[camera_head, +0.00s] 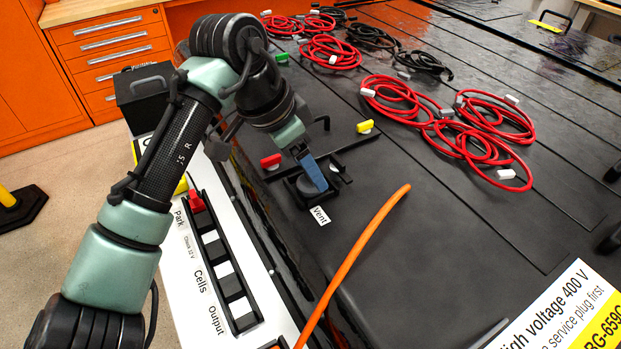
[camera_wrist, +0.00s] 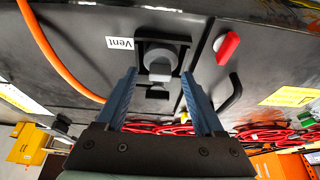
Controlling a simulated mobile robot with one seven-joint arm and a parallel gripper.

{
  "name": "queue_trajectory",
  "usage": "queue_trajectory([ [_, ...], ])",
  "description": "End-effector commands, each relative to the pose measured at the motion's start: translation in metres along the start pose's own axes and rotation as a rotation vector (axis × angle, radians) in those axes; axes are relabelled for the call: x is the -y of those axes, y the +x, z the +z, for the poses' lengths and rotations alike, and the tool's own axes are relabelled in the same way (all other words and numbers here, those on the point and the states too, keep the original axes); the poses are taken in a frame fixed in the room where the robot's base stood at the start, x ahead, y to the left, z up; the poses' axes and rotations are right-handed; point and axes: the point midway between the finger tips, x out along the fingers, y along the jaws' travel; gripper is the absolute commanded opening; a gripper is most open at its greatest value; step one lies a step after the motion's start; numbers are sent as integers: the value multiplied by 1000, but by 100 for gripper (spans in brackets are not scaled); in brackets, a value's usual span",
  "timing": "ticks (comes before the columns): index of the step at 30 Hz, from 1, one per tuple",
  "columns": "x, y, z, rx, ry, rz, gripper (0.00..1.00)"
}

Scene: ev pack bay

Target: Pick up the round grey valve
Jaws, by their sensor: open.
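The round grey valve (camera_wrist: 161,56) shows in the wrist view in a dark square holder, beside the white "Vent" label (camera_wrist: 120,43). My gripper (camera_wrist: 159,74) is open, with one blue finger on either side of the valve in that view. Nothing is held between the fingers. I cannot tell whether they touch the valve or how far they are from it. In the head view my gripper (camera_head: 318,184) is over the holder by the "Vent" label (camera_head: 320,216), and its finger hides much of the valve there.
A red-handled part (camera_head: 271,161) and a yellow-handled part (camera_head: 365,127) are near the holder. An orange cable (camera_head: 361,240) rises nearby. Red cable coils (camera_head: 395,100) lie further back on the dark pack lid. A labelled panel (camera_head: 268,300) runs along the near side.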

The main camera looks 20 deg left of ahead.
Motion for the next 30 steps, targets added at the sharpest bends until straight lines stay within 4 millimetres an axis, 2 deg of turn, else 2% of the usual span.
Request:
queue_trajectory([
  [8,0,4,0,0,0,0,70],
  [18,0,4,0,0,0,0,9],
  [20,0,4,0,0,0,0,0],
  [30,0,2,-1,-1,0,-1,0],
])
